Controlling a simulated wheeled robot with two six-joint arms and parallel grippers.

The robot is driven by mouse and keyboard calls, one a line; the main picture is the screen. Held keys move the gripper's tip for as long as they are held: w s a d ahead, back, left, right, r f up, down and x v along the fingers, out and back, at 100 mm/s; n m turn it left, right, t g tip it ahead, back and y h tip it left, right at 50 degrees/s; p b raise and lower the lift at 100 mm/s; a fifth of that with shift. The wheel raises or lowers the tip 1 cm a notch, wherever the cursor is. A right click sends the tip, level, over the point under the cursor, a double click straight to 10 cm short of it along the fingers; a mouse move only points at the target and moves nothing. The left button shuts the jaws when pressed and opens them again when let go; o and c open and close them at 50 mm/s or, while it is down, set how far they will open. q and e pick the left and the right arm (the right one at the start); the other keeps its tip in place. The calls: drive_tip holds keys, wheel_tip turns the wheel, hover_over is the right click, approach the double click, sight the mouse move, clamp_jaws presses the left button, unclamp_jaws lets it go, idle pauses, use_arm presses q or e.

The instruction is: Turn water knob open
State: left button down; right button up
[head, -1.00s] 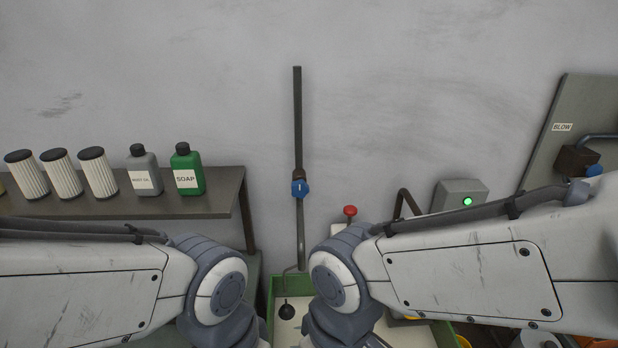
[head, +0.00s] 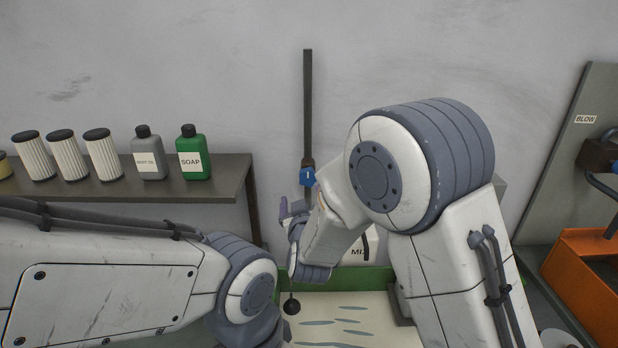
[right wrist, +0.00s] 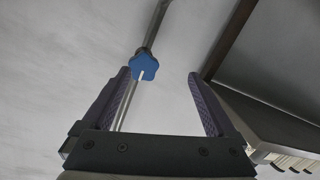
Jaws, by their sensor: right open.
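The blue water knob (head: 307,177) sits on a dark vertical pipe (head: 308,105) on the back wall. In the right wrist view the knob (right wrist: 145,66) is a lobed blue disc with a white mark, beyond the fingertips and nearer the left finger. My right gripper (head: 290,212) is just below and left of the knob in the head view, partly hidden by its own arm. In the right wrist view it (right wrist: 158,82) is open, with nothing between the fingers. My left arm comes in from the left; its gripper is out of view.
A shelf (head: 120,193) at the left holds white filters, a grey bottle (head: 148,153) and a green soap bottle (head: 193,152). A green-rimmed basin (head: 350,280) lies below the pipe. An orange bin (head: 580,270) and a panel marked BLOW (head: 570,140) are at the right.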

sight(309, 174)
drive_tip(key=shift+w+d+r+t+h, duration=0.15)
drive_tip(key=shift+w+d+t+h, duration=0.45)
drive_tip(key=shift+d, duration=0.15)
drive_tip(key=shift+w+d+r, duration=0.1)
drive_tip(key=shift+w+r, duration=0.05)
drive_tip(key=shift+w, duration=0.2)
drive_tip(key=w+p, duration=0.4)
drive_tip(key=w, duration=0.4)
drive_tip(key=shift+w, duration=0.85)
drive_tip(key=shift+c, duration=0.4)
